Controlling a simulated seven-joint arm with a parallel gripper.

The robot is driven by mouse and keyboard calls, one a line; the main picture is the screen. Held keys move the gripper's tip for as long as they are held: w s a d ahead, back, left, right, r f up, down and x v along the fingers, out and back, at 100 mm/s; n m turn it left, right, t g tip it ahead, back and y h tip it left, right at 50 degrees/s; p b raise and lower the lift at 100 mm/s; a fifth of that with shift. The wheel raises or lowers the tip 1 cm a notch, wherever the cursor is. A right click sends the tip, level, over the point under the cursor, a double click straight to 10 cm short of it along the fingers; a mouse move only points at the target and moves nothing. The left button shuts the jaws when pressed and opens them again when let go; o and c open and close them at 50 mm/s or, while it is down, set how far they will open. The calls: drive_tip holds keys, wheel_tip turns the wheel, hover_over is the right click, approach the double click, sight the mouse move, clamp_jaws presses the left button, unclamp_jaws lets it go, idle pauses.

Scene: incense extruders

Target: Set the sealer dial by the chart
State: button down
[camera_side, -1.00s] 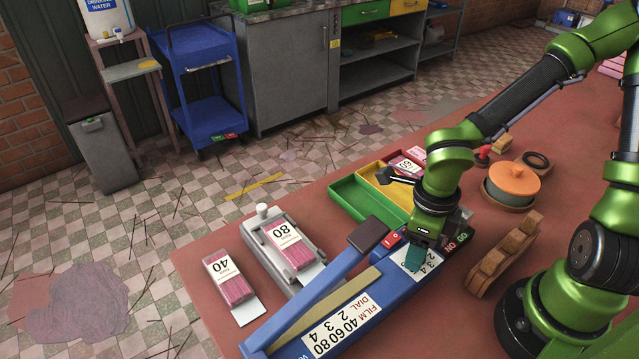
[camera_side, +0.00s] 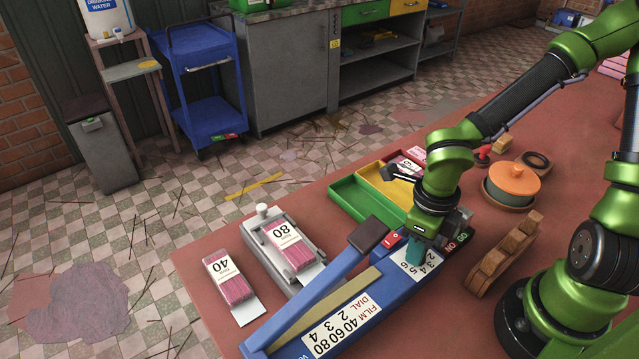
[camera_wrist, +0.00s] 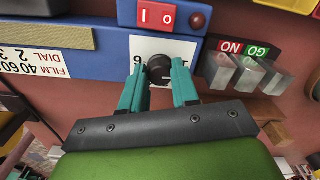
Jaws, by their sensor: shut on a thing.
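The sealer (camera_side: 345,300) is a long blue unit with a raised arm, on the reddish table. Its chart (camera_side: 342,322) reads FILM 40 60 80 over DIAL 2 3 4. My gripper (camera_side: 414,252) points down at the sealer's white dial plate (camera_side: 407,270), where several numbers up to 6 show. In the wrist view, its teal fingers are shut on the black round dial (camera_wrist: 160,69), one finger on each side. The fingers hide most plate numbers there, and I cannot tell which number the dial points at. In the side view the dial is hidden.
A pack marked 80 (camera_side: 291,247) lies on a grey stand (camera_side: 262,212); a pack marked 40 (camera_side: 230,279) lies left of it. Beside the dial are a red I/O switch (camera_wrist: 157,17) and a GO/NO gauge (camera_wrist: 243,48). Green and yellow trays (camera_side: 352,199) stand behind.

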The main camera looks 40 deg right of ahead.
drive_tip(key=m, duration=0.6)
drive_tip(key=shift+d, duration=0.1)
drive_tip(key=m, duration=0.5)
drive_tip(key=shift+m, duration=0.3)
drive_tip(key=m, duration=0.5)
drive_tip(key=shift+s, duration=0.1)
drive_tip(key=m, duration=0.5)
drive_tip(key=shift+m, duration=0.4)
drive_tip(key=c, duration=0.8)
unclamp_jaws()
drive_tip(key=shift+c, duration=0.2)
drive_tip(key=shift+d+r, duration=0.1)
drive_tip(key=shift+r, duration=0.05)
